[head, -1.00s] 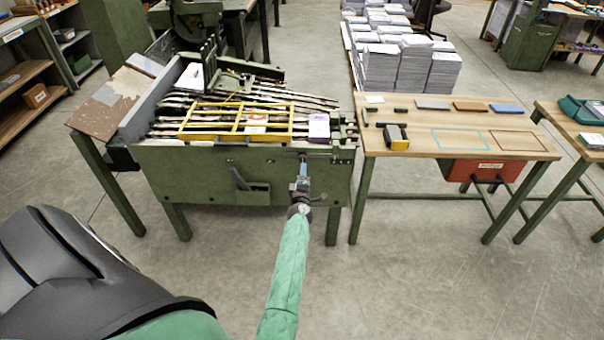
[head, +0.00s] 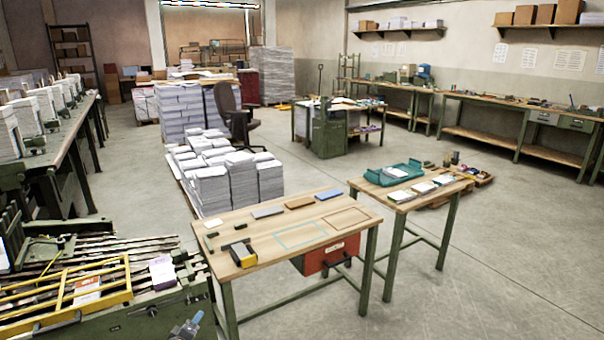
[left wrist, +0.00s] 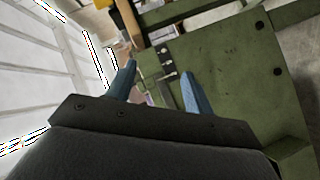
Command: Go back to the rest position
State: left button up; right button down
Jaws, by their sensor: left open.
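My left gripper (head: 188,326) shows only at the bottom edge of the head view, by the front side of the green gathering machine (head: 150,314). In the left wrist view my left gripper (left wrist: 159,72) has its two blue fingers apart with nothing held between them. The machine's green panel (left wrist: 230,70) fills the right of that view. A yellow frame (head: 65,290) lies on top of the machine, with a pale booklet (head: 163,272) near its right end. My right gripper is not in view.
A wooden table (head: 290,228) with a yellow-black tool (head: 240,253) and a red drawer (head: 330,254) stands right of the machine. Paper stacks (head: 212,188) stand behind it. A second table (head: 404,206) holds a teal tray (head: 393,173). The floor at right is clear.

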pick_arm(q)
jog(key=s+d+m+g+h, duration=0.2)
jog(key=s+d+m+g, duration=0.65)
jog(key=s+d, duration=0.4)
jog(key=s+d+f+m+g, duration=0.1)
jog(key=s+f, duration=0.3)
jog(key=s, duration=0.8)
jog(key=s+d+f+m+g+y, duration=0.1)
jog(key=s+d+f, duration=0.3)
jog(key=s, duration=0.8)
jog(key=s+d+f+m+g, duration=0.2)
jog(key=s+f, duration=0.3)
jog(key=s, duration=0.7)
jog(key=shift+s+d+m+g+y, duration=0.35)
jog(key=shift+d+g+y, duration=0.05)
jog(key=shift+g, duration=0.15)
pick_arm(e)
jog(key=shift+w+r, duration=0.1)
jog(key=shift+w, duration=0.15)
pick_arm(q)
jog(key=shift+r, duration=0.1)
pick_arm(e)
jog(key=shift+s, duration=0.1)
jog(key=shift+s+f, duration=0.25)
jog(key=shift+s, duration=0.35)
